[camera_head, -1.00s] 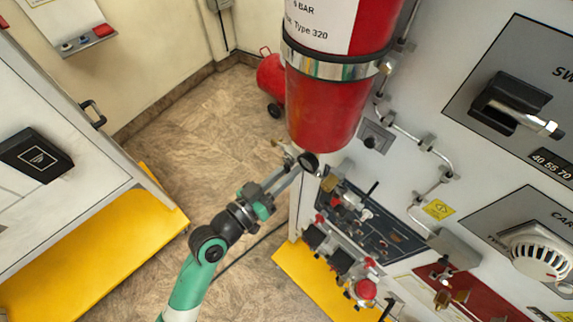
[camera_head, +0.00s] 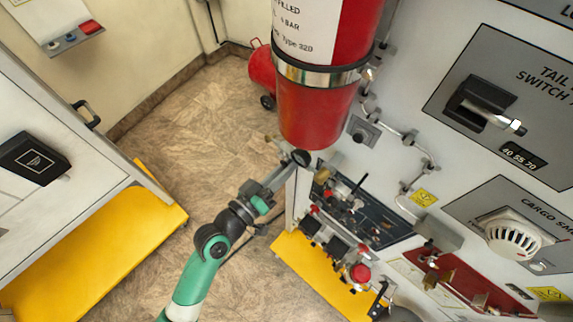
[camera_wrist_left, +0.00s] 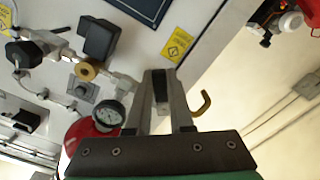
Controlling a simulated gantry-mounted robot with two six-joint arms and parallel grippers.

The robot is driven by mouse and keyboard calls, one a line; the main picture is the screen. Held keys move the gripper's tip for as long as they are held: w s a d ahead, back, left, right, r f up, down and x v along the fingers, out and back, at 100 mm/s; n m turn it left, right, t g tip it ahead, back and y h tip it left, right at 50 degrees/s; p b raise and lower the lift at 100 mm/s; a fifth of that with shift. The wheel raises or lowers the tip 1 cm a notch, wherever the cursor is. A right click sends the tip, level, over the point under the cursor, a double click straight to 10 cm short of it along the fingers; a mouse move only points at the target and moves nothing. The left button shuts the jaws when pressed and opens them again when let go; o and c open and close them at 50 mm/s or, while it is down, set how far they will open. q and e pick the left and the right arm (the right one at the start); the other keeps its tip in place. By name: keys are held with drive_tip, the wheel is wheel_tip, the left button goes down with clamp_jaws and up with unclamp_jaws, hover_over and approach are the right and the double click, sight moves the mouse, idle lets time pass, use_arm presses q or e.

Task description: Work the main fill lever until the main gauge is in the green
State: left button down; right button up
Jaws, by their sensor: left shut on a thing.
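My left gripper (camera_head: 287,167) is at the lower end of the red cylinder (camera_head: 315,110), beside the left edge of the panel. In the left wrist view my gripper (camera_wrist_left: 160,82) is shut on a narrow black piece (camera_wrist_left: 160,90), which looks like the fill lever's handle; the fingers hide most of it. The gauge shows dark and edge-on in the head view (camera_head: 302,158). My right gripper is not in view.
A black valve block (camera_wrist_left: 100,40) and a brass fitting (camera_wrist_left: 87,71) are near the fingers, and a brass hook (camera_wrist_left: 204,103) is to their right. Valves and a red knob (camera_head: 360,273) crowd the lower panel. The floor (camera_head: 185,130) left of the gripper is clear.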

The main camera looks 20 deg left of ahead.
use_arm(q)
drive_tip(key=c, duration=0.8)
unclamp_jaws()
drive_tip(key=b+v, duration=0.2)
drive_tip(key=v, duration=0.9)
drive_tip(key=shift+s, duration=0.3)
drive_tip(key=shift+a, duration=0.1)
